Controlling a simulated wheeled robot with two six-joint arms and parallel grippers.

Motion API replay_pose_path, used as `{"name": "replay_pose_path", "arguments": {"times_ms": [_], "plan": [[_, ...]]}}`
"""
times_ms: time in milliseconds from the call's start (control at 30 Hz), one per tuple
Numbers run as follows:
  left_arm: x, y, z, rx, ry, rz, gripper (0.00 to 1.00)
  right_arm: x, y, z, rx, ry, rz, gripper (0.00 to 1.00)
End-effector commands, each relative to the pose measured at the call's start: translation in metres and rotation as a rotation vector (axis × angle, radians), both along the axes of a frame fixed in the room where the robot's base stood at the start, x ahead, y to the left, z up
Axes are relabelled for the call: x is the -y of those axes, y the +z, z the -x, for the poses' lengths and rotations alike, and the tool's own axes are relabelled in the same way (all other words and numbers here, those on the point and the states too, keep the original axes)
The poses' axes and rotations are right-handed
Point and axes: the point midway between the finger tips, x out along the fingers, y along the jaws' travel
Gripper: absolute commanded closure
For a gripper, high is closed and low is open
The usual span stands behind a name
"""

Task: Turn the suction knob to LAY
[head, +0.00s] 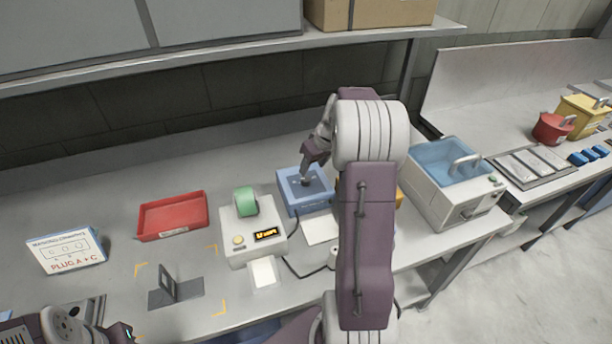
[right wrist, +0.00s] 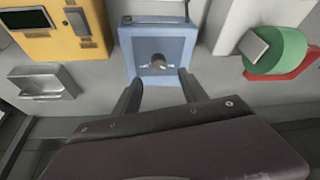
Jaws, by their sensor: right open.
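The suction knob (right wrist: 158,61) is a small dark round knob on the top face of a blue box (right wrist: 131,60). Small pale marks sit beside the knob, too small to read. In the head view the blue box (head: 289,194) stands on the bench, and the knob (head: 306,181) is partly covered by my right gripper (head: 308,174). In the right wrist view my right gripper (right wrist: 160,88) is open, its two fingers apart and pointing at the box, with the knob beyond them in line with the gap. My left gripper (head: 124,333) is at the bottom left corner, mostly cut off.
A white device with a green roll (head: 245,201) stands left of the blue box. A yellow machine (right wrist: 62,33) stands on its other side. A red tray (head: 172,216), a sign card (head: 66,250) and a grey bracket (head: 168,288) are further left.

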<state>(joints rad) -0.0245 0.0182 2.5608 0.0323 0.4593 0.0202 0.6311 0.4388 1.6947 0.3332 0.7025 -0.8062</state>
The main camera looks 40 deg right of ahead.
Motion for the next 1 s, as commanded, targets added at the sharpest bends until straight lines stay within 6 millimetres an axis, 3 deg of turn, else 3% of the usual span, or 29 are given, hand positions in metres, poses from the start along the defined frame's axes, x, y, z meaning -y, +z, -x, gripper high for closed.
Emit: {"name": "replay_pose_path", "arguments": {"times_ms": [400,767,933,967,1000], "plan": [[0.000,0.006,0.000,0.001,0.000,0.000,0.64,0.001,-0.070,-0.030,-0.003,0.002,0.000,0.49],[0.000,0.007,0.000,0.001,0.000,0.000,0.64,0.001,-0.080,-0.034,0.000,0.001,0.000,0.49],[0.000,0.007,0.000,0.000,0.000,0.000,0.64,0.001,-0.080,-0.034,-0.001,0.001,0.000,0.94],[0.000,0.007,0.000,0.000,0.000,0.000,0.64,0.001,-0.080,-0.034,-0.001,0.002,0.001,1.00],[0.000,0.007,0.000,0.000,0.000,0.000,0.64,0.001,-0.080,-0.034,-0.001,0.002,0.001,1.00]]}}
